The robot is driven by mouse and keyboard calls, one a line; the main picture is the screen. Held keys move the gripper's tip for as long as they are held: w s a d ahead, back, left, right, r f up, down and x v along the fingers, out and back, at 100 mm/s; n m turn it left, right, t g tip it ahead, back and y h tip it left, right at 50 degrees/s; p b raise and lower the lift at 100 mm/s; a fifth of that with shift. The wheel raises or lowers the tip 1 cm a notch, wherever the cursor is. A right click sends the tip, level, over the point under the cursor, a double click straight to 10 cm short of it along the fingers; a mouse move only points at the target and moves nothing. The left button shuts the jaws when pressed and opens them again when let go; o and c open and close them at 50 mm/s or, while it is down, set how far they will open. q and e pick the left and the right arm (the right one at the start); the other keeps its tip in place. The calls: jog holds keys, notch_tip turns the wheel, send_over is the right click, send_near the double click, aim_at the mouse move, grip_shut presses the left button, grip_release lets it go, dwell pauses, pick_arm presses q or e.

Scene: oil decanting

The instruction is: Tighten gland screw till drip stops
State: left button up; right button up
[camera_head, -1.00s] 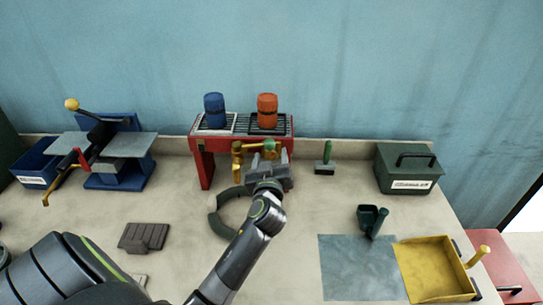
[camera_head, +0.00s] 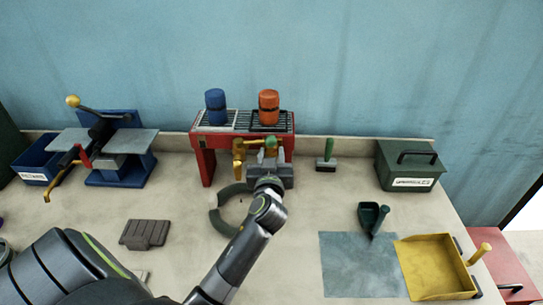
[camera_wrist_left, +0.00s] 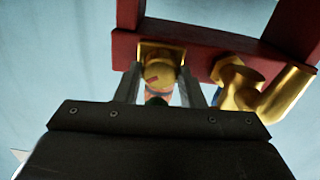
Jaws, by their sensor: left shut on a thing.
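A red stand (camera_head: 205,165) at the back middle carries a blue drum (camera_head: 215,107) and an orange drum (camera_head: 269,108) on its grated top. A brass tap (camera_head: 238,150) hangs at its front; brass pipework (camera_wrist_left: 265,92) shows right of my fingers in the wrist view. My left gripper (camera_head: 270,156) is at the stand's front below the orange drum. In the left wrist view its two fingers sit either side of a round brass fitting with a red mark, the gland screw (camera_wrist_left: 158,73), and are shut on it. No drip can be made out. My right gripper is not in view.
A dark green curved piece (camera_head: 222,221) lies below the stand. A grey block (camera_head: 145,234), a green-handled brush (camera_head: 326,158), a green box (camera_head: 408,167), a green scoop (camera_head: 373,218), a grey cloth (camera_head: 352,268) and a yellow dustpan (camera_head: 432,267) lie around. A blue press (camera_head: 125,165) stands left.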

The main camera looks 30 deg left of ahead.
pick_arm(q)
jog(key=shift+m, duration=2.2)
jog(key=o, duration=1)
jog(key=shift+d+f, duration=0.1)
